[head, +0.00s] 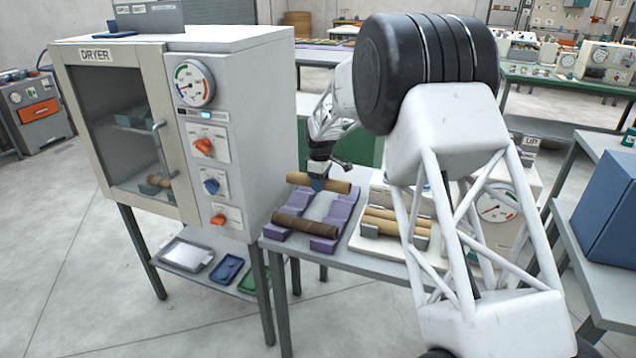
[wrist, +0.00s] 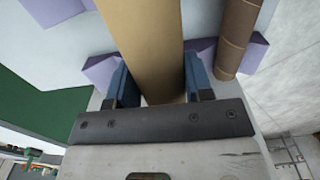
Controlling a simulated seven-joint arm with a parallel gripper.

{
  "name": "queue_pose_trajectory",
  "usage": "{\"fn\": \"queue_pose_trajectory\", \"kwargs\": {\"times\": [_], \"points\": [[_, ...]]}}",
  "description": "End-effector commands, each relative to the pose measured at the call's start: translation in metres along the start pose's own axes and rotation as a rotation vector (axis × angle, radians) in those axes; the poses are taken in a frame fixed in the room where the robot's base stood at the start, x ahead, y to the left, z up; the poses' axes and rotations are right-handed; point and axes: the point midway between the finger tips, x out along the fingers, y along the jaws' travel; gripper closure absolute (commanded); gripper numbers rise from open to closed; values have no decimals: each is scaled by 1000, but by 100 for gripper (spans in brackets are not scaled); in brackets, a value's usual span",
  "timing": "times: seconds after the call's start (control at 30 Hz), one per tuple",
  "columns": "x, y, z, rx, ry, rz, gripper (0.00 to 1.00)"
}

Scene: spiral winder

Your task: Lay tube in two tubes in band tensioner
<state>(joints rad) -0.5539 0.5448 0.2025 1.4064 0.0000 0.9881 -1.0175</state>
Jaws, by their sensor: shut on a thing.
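My gripper (head: 318,184) is shut on a light brown cardboard tube (head: 332,185), which lies level across its fingers above the far end of the purple cradle rails (head: 341,212). In the wrist view the held tube (wrist: 145,45) runs between the blue fingers of my gripper (wrist: 155,85). A darker brown tube (head: 305,225) lies across the near end of the rails; it also shows in the wrist view (wrist: 237,35), to the right of the held tube. Two light brown tubes (head: 397,221) lie side by side in the white holder (head: 372,245) to the right. I cannot tell which fixture is the band tensioner.
The dryer cabinet (head: 230,55) stands just left of the table (head: 340,262), its glass door shut. My arm covers part of the white machine with a gauge (head: 497,205) at the right. Trays (head: 187,255) sit on a shelf below the dryer.

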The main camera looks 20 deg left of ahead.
Motion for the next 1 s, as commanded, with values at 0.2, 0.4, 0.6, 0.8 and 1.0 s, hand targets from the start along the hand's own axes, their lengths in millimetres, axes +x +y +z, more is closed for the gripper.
{"fn": "queue_pose_trajectory", "kwargs": {"times": [0.2, 0.4, 0.6, 0.8, 1.0], "points": [[-10, 4, 38, 3, 0, 1, 77], [-24, 6, 97, 5, 1, 1, 77], [-40, 1, 166, 5, 1, 2, 77], [-51, -9, 226, 4, 0, 1, 77], [-58, -18, 264, 2, 1, 1, 77]]}}
